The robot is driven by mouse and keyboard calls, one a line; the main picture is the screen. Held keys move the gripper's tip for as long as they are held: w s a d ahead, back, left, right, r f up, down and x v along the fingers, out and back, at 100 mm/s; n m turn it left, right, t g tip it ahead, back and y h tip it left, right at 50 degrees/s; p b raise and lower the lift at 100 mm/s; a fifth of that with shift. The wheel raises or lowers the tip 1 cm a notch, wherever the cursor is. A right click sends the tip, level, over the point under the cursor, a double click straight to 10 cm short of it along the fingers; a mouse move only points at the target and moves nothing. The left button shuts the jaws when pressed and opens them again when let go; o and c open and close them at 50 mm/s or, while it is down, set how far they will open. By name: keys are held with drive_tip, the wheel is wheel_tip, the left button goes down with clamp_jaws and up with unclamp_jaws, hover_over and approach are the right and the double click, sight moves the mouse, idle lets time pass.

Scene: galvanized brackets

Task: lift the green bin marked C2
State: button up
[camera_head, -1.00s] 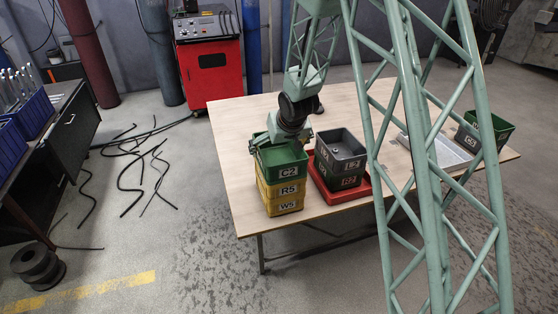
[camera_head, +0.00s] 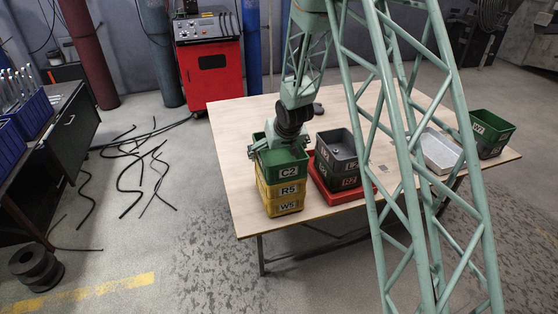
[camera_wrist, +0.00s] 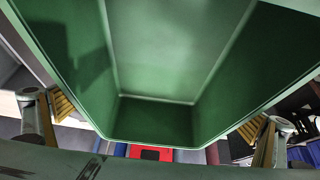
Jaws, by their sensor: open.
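The green bin marked C2 (camera_head: 286,172) is the top bin of a stack near the table's front left edge. It sits upright on a yellow bin marked R5 (camera_head: 268,192), with another yellow bin marked W5 (camera_head: 290,209) below. My gripper (camera_head: 270,148) is down at the top of the C2 bin and hides part of its rim. In the wrist view the open, empty-looking green bin (camera_wrist: 155,120) fills the middle. The open fingers of my gripper (camera_wrist: 158,116) show on its left and right sides, outside the walls. Contact with the walls cannot be told.
A pale shallow tray (camera_head: 440,152) and a green bin (camera_head: 494,130) over a dark one are at the right. A small dark object (camera_head: 318,108) lies behind my gripper. The table's middle is mostly bare.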

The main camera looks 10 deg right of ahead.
sight(277, 171)
drive_tip(key=shift+c, duration=0.4)
drive_tip(key=c, duration=0.7)
drive_tip(key=shift+r, duration=0.1)
drive_tip(key=shift+r+p, duration=0.7)
drive_tip(key=shift+r, duration=0.95)
drive_tip(key=s+a, duration=0.1)
drive_tip(key=s, duration=0.4)
drive_tip(key=s+a+r, duration=0.1)
drive_tip(key=s, duration=0.4)
drive_tip(key=s+a+b, duration=0.1)
drive_tip(key=s, duration=0.4)
drive_tip(key=shift+s+a+r, duration=0.1)
drive_tip(key=shift+s+r, duration=0.15)
drive_tip(key=shift+s, duration=0.1)
